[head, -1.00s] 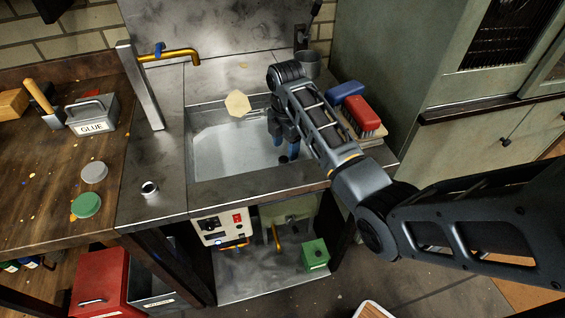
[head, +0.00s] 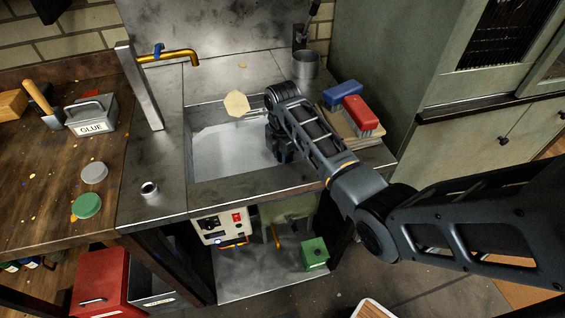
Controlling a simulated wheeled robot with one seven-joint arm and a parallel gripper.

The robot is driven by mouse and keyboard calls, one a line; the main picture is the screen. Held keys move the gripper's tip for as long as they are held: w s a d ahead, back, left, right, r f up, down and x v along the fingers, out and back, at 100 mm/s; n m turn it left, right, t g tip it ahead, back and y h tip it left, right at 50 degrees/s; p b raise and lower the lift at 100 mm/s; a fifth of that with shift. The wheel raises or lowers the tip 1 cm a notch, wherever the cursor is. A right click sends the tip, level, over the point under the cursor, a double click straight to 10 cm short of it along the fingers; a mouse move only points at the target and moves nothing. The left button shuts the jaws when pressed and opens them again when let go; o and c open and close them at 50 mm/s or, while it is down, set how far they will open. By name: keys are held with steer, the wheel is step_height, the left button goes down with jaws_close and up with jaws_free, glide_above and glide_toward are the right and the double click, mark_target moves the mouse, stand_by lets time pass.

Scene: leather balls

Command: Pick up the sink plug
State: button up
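The sink (head: 225,165) is a metal basin set into the steel counter, with a pale, shiny bottom. My gripper (head: 284,153) is down inside the sink at its right side. Its fingertips are hidden, so I cannot tell whether it is open or shut, or whether it holds anything. I cannot make out a sink plug in the basin; my arm covers the right part. A small metal cylinder with a dark top (head: 149,189) stands on the counter left of the sink; I cannot tell whether it is the plug.
A pale flat piece (head: 236,104) is at the sink's back edge. A brass tap (head: 175,55) is behind left. A grey glue box (head: 91,117) is on the wooden bench.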

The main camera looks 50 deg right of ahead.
steer(key=c, duration=0.4)
steer(key=shift+r, duration=0.1)
steer(key=shift+c, duration=0.2)
step_height(320, 180, up, 9)
steer(key=shift+r+b, duration=0.15)
steer(key=shift+b, duration=0.2)
